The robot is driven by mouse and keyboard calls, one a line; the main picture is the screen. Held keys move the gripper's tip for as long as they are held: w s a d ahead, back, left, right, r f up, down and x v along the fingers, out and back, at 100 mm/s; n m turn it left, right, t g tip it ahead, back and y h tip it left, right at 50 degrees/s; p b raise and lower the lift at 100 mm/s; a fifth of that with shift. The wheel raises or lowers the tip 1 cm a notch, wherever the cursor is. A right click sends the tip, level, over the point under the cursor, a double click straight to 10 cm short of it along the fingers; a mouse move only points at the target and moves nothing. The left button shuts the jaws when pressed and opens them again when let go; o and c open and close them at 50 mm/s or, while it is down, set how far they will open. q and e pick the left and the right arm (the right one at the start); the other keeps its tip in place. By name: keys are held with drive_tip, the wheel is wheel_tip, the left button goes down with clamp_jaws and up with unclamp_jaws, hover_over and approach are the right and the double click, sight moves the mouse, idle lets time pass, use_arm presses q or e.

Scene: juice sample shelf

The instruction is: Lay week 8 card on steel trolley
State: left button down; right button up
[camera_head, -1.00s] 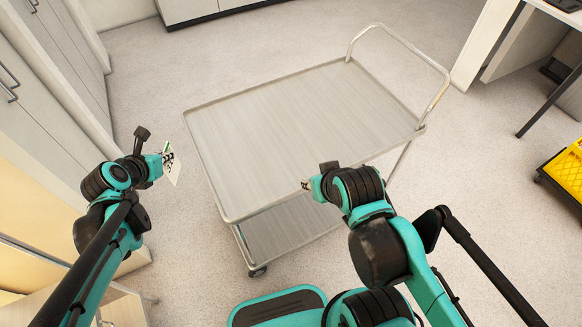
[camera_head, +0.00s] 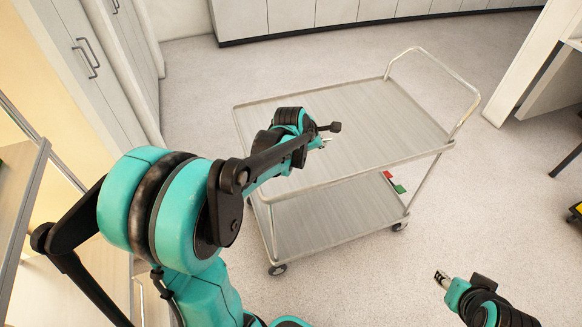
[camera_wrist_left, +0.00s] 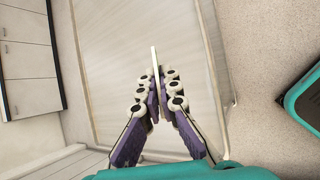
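The steel trolley (camera_head: 395,105) stands in the middle of the head view, with a flat, bare-looking top and a lower shelf. My left gripper (camera_head: 328,140) is above the trolley's top, near its front half. In the left wrist view, the left fingers (camera_wrist_left: 160,90) close together on a thin pale card (camera_wrist_left: 155,58), seen edge-on and standing out past the fingertips. The card's print cannot be read, and the head view barely shows it. My right gripper (camera_head: 441,277) is low at the right, off the trolley's front right; its finger opening is too small to judge.
A small red and green item (camera_head: 394,182) shows at the right of the trolley's lower level; what it rests on is unclear. The trolley's handle (camera_head: 462,80) rises at the right end. Cabinets (camera_head: 300,15) line the back and left. Floor around the trolley is clear.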

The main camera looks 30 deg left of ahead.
use_arm(q)
drive_tip(key=w+a+f+m+t+y+b, duration=0.1)
drive_tip(key=w+a+f+m, duration=0.2)
drive_tip(key=a, duration=0.2)
drive_tip(key=w+a+f+m+t+y, duration=0.1)
drive_tip(key=w+a+f+m, duration=0.1)
drive_tip(key=a+m, duration=0.25)
drive_tip(key=shift+n, duration=0.45)
drive_tip(key=f+b, duration=0.2)
drive_tip(key=f, duration=0.1)
drive_tip(key=f+b, duration=0.6)
drive_tip(key=f, duration=0.1)
drive_tip(key=shift+a, duration=0.3)
drive_tip(key=shift+r, duration=0.1)
drive_tip(key=c, duration=1.9)
unclamp_jaws()
drive_tip(key=p+v, duration=0.4)
drive_tip(key=v, duration=0.4)
drive_tip(key=shift+s, duration=0.15)
